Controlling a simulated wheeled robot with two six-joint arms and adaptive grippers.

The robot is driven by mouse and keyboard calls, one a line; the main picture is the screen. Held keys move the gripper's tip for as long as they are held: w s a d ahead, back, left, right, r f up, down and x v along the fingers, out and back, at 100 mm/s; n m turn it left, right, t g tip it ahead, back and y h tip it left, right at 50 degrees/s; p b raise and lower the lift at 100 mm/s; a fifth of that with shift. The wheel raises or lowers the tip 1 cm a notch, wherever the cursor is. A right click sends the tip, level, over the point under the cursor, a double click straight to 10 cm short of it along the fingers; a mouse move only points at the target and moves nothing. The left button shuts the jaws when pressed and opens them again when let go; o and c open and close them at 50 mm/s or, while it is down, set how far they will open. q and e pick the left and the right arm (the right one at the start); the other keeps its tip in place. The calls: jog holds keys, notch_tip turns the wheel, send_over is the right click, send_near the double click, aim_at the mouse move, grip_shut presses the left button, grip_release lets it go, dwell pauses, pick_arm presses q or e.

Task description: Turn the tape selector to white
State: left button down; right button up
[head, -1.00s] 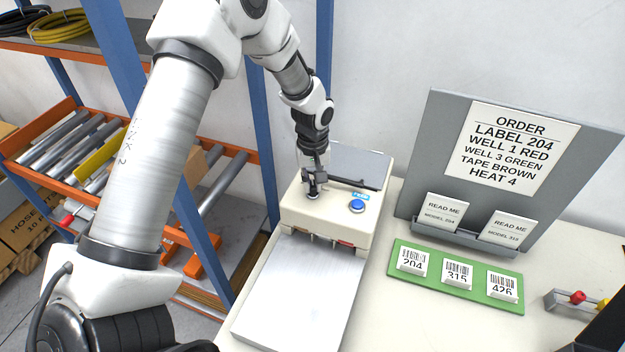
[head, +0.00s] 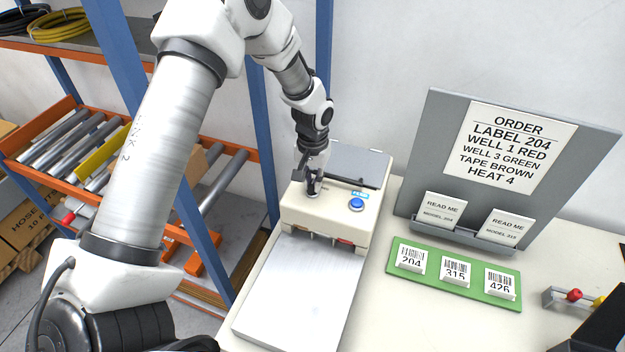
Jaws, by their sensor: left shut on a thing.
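A cream tape machine (head: 332,217) stands at the back left of the table, with a blue button (head: 357,204) on its top. The tape selector (head: 313,196) is a small knob on the top left of the machine, mostly hidden by my left gripper. My left gripper (head: 312,186) points down from above and is shut on the selector. The setting it points to cannot be made out. The order sign (head: 510,145) reads "TAPE BROWN" among its lines. My right gripper is not in view.
A pale metal plate (head: 296,290) lies in front of the machine. A green tray (head: 436,281) with label blocks 204, 315 and 426 lies to the right. Two READ ME cards (head: 440,210) stand below the sign. A blue-post rack (head: 190,230) is close on the left.

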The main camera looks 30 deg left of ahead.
pick_arm(q)
jog(key=shift+s+f, duration=0.1)
jog(key=shift+f, duration=0.05)
jog(key=c, duration=1.2)
grip_release()
jog(key=shift+w, duration=0.2)
notch_tip(320, 180, up, 12)
jog(key=shift+f, duration=0.1)
